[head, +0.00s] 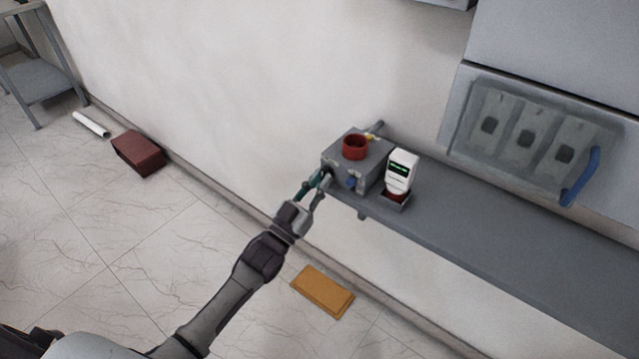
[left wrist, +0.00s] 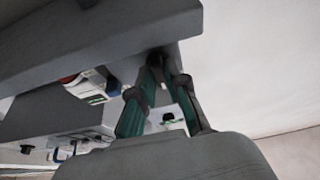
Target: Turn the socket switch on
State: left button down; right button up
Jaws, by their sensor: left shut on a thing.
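My left gripper (head: 324,179) reaches the box's lower front left corner. In the left wrist view its green-padded fingers (left wrist: 165,72) come together around a small dark part, which I take to be the socket switch; the fingers mostly hide it. Its on or off position cannot be made out. My right gripper is not in view.
A white device with a green display (head: 402,169) stands on the shelf (head: 470,222), right of the box. A wall panel with a blue handle (head: 581,178) is at the right. A brown block (head: 138,153), a white tube (head: 91,124) and an orange block (head: 322,291) lie on the floor.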

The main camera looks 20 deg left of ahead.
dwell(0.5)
pick_arm(q)
jog(key=c, duration=1.4)
grip_release()
jog(key=shift+c, duration=0.2)
jog(key=shift+s, duration=0.1)
jog(key=v, duration=1.2)
jog(key=s+a+f+n+g+y+p, duration=0.1)
jog(key=s+a+f+g+y, duration=0.3)
jog(key=f, duration=1.2)
jog(key=s+d+f+n+g+y, duration=0.15)
jog(key=s+f+g, duration=0.5)
jog(key=f, duration=1.05)
jog(key=s+f+g+y, duration=0.1)
jog(key=s+f+g, duration=0.4)
jog(key=s, duration=1)
jog(key=s+f+g+y+p, duration=0.1)
jog(key=s+f+g, duration=0.3)
jog(key=s+f, duration=0.6)
jog(key=s+m, duration=0.1)
jog(key=s, duration=0.4)
jog(key=shift+s+d+f+g, duration=0.15)
jog(key=shift+f+g, duration=0.1)
jog(key=shift+g, duration=0.1)
